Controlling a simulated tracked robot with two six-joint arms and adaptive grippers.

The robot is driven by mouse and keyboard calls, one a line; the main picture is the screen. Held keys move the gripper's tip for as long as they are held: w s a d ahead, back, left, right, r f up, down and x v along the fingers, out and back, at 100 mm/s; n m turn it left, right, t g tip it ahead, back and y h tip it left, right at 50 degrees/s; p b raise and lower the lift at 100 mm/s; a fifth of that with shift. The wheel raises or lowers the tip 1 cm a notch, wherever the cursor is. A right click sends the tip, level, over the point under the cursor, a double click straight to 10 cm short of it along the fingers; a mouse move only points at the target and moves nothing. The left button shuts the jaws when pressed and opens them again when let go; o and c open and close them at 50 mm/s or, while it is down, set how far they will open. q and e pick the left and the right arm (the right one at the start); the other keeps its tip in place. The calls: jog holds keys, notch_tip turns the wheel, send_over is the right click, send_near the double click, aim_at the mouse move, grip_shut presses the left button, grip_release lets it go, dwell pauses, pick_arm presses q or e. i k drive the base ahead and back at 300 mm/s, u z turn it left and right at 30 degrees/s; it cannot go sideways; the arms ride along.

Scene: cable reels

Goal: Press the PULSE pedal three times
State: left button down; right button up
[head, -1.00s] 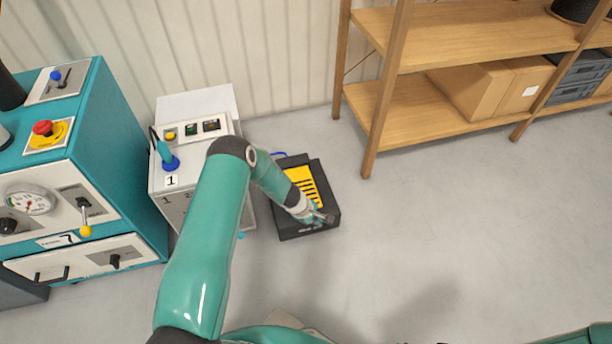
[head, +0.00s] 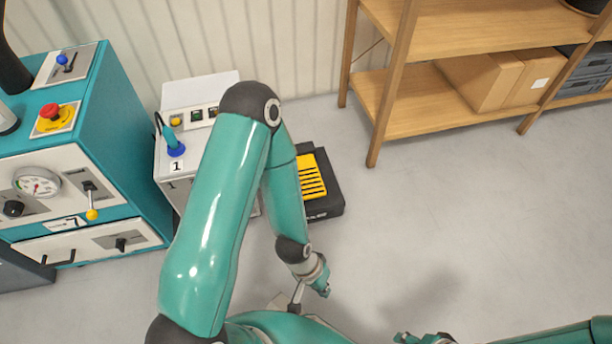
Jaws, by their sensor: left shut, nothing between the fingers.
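The pedal (head: 312,178) is a yellow ribbed plate in a black housing (head: 328,205) on the floor, right of the small white cabinet. My left arm covers its left part, and its label is too small to read. My left gripper (head: 325,291) is shut and empty, well in front of the pedal and apart from it.
A teal machine (head: 130,150) with a red button (head: 50,111) is at the left. A wooden shelf (head: 425,100) stands at the back right. The grey floor right of the pedal is clear.

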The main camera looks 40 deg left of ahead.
aim_at(312, 185)
jog(key=z, duration=0.9)
jog(key=i, duration=0.15)
jog(key=u, duration=2.4)
jog(key=i, duration=0.15)
jog(key=u, duration=1.1)
jog(key=k, duration=1.25)
jog(key=z, duration=1)
jog(key=i, duration=1.15)
jog(key=u, duration=0.05)
